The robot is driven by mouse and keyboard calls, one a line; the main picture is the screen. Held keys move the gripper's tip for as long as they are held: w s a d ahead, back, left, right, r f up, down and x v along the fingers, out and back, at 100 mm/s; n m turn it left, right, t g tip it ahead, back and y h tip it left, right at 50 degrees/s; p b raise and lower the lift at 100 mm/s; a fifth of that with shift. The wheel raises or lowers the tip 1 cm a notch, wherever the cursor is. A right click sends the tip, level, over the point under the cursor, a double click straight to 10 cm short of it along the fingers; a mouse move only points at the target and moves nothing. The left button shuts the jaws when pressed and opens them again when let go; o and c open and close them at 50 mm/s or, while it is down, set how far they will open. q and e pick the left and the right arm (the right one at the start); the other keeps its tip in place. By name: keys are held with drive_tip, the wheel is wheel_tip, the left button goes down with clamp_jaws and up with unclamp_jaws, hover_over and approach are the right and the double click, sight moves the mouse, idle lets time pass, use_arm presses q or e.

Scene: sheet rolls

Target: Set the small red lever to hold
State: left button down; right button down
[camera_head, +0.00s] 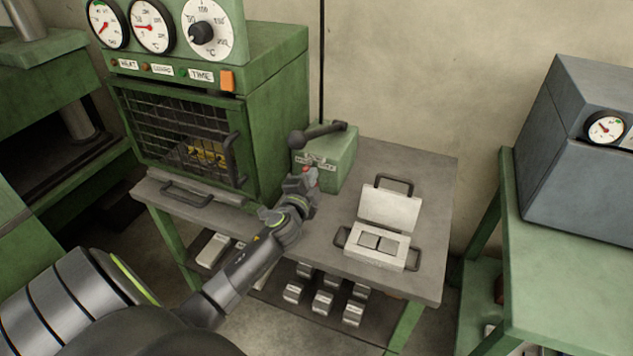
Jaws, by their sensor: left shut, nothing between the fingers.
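A small red lever (311,174) shows on the front of a green box (336,165) on the middle table. My right gripper is not in view.
A green oven (265,120) with gauges and a mesh door stands left of the box. An open metal mould (378,246) with handles sits on the table (428,215) to the right. A grey machine (580,150) stands on the right bench. Several metal blocks lie below the table.

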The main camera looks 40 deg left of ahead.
use_arm(q)
drive_tip(key=shift+s+a+n+b, duration=0.15)
drive_tip(key=shift+a+n+b, duration=0.2)
drive_tip(key=shift+a+n, duration=0.5)
drive_tip(key=shift+s+a, duration=0.1)
drive_tip(key=shift+a, duration=0.05)
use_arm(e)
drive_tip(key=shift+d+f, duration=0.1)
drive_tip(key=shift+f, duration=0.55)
use_arm(q)
drive_tip(key=shift+a, duration=0.1)
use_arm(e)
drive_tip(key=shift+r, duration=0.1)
